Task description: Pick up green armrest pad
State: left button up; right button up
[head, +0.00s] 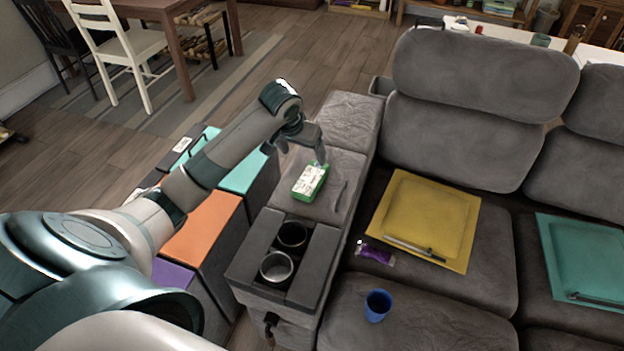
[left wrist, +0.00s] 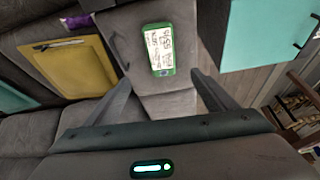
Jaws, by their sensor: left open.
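The green armrest pad (head: 310,181), a small green block with a white lettered label on top, lies on the grey sofa armrest (head: 346,166). It also shows in the left wrist view (left wrist: 159,50), upper middle, just beyond the fingertips. My left gripper (head: 303,153) is open and empty, pointing down above the pad's far end in the head view. In the left wrist view its two fingers (left wrist: 161,82) stand wide apart, wider than the pad, with a gap to it. My right gripper is not in view.
A dark cup-holder console (head: 315,270) with two cups adjoins the armrest. Teal (head: 243,178), orange (head: 203,222) and purple-topped boxes stand to its left. A yellow folder (head: 425,205), purple packet (head: 376,252) and blue cup (head: 377,304) are on the sofa seats.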

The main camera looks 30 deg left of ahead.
pick_arm(q)
jog(key=f, duration=0.1)
send_over(313, 177)
jog(key=s, duration=0.2)
jog(key=f, duration=0.9)
jog(key=shift+s+f+p, duration=0.2)
jog(key=shift+f+p, duration=0.15)
jog(key=shift+f, duration=0.05)
jog(key=shift+w+f, duration=0.15)
jog(key=shift+f, duration=0.15)
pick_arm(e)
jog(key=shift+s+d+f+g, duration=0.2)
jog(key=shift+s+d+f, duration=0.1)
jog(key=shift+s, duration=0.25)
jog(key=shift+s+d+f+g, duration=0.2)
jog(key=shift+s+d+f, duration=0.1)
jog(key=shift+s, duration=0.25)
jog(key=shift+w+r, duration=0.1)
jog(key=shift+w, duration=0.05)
